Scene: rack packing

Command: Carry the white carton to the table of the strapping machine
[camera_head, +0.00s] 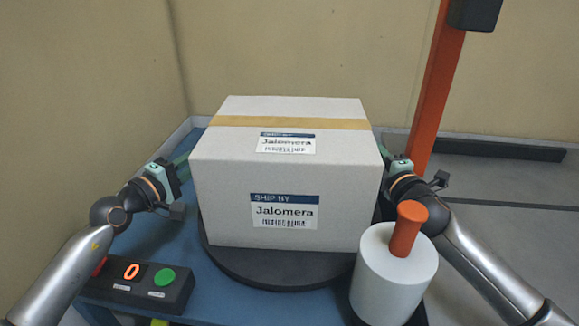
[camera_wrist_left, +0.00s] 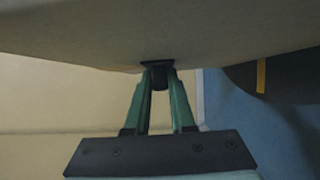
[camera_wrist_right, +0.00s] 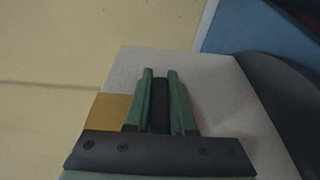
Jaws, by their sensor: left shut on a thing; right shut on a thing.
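The white carton (camera_head: 285,190) has a tan tape band across its top and "Jalomera" labels on its top and front. It is upright over a dark round turntable (camera_head: 265,272); I cannot tell whether its underside touches it. My left gripper (camera_head: 186,158) is shut on the carton's left side, and my right gripper (camera_head: 385,155) is shut on its right side. In the left wrist view the fingers (camera_wrist_left: 158,78) close on a dark piece at the carton. In the right wrist view the fingers (camera_wrist_right: 160,80) lie against the carton's wall (camera_wrist_right: 215,85). I cannot identify the strapping machine's table.
The turntable is on a blue table (camera_head: 225,285). A control box (camera_head: 135,283) with a green button stands front left. A white roll (camera_head: 393,275) with an orange handle stands front right, close to the carton. An orange post (camera_head: 437,90) rises behind right. Walls are behind and left; open floor lies right.

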